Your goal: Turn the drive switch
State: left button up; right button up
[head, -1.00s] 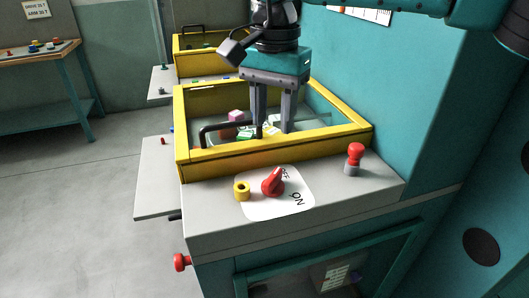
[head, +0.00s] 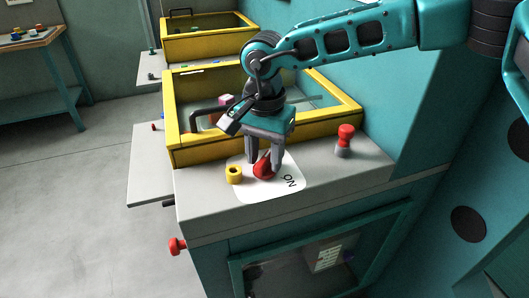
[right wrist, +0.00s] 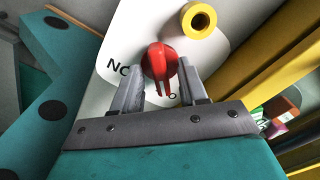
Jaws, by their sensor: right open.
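The drive switch is a red rotary knob (head: 264,170) on a white plate (head: 265,191) on top of the grey cabinet ledge. The plate shows ON at its right. In the right wrist view the red knob (right wrist: 158,60) points down toward the palm, at a mostly hidden label, not at ON. My right gripper (head: 265,163) is over the knob, pointing down. In the right wrist view its open fingers (right wrist: 160,75) stand one on each side of the knob, with gaps visible. My left gripper is not in view.
A yellow ring-shaped part (head: 234,174) stands just left of the knob. A red-topped post (head: 345,140) stands to the right. A yellow-framed box (head: 172,120) with a black handle lies behind. A red button (head: 178,246) sticks out at the cabinet's left side.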

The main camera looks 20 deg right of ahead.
jog(key=c, duration=0.3)
grip_shut()
